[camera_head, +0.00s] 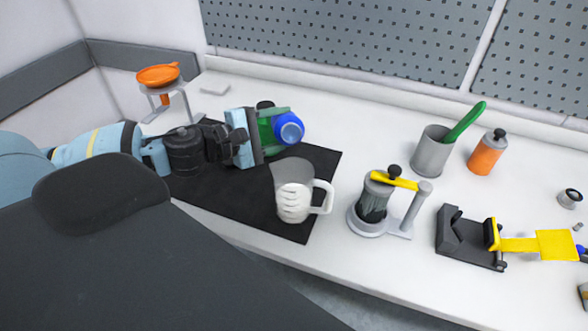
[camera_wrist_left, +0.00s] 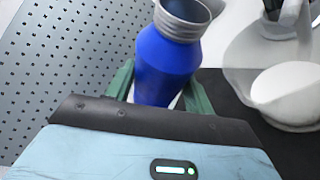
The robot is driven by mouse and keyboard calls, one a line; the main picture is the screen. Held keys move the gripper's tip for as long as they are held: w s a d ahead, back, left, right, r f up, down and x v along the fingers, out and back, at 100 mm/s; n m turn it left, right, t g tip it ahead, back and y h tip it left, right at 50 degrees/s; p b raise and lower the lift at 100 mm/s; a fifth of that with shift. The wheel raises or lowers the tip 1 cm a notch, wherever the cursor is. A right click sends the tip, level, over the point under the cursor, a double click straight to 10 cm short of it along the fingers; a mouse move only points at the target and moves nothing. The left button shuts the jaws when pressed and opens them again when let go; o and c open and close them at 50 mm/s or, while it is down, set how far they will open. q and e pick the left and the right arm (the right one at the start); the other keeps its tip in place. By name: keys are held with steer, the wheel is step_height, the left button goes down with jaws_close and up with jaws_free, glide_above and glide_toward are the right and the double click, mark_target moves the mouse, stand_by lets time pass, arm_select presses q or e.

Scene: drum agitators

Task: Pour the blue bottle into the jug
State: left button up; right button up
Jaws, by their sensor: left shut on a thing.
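The blue bottle (camera_head: 290,130) is held in my left gripper (camera_head: 268,130), above the black mat and up-left of the jug in the head view. The jug also shows at the right of the left wrist view (camera_wrist_left: 285,90), with white content inside. My right gripper is not in view.
A black mat (camera_head: 322,160) lies under the jug. Right of it stand a grey agitator with a yellow lever (camera_head: 375,205), a grey cup (camera_head: 431,155) with a green tool, an orange bottle (camera_head: 486,155) and a black-yellow fixture (camera_head: 470,240). An orange funnel on a stand (camera_head: 158,76) is back left.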

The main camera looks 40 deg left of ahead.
arm_select(q)
steer(key=shift+a, duration=0.15)
stand_by(0.5)
steer(key=shift+m+t, duration=0.3)
steer(key=shift+m, duration=0.1)
steer(key=shift+w+f+m, duration=0.1)
steer(key=shift+f+m, duration=0.05)
steer(key=shift+m, duration=0.15)
stand_by(0.5)
steer(key=shift+r+m, duration=0.2)
steer(key=shift+m, duration=0.1)
stand_by(0.5)
steer(key=shift+s+d+r+m+t, duration=0.25)
steer(key=shift+s+d+m+t, duration=0.05)
steer(key=shift+s+d, duration=0.05)
stand_by(0.8)
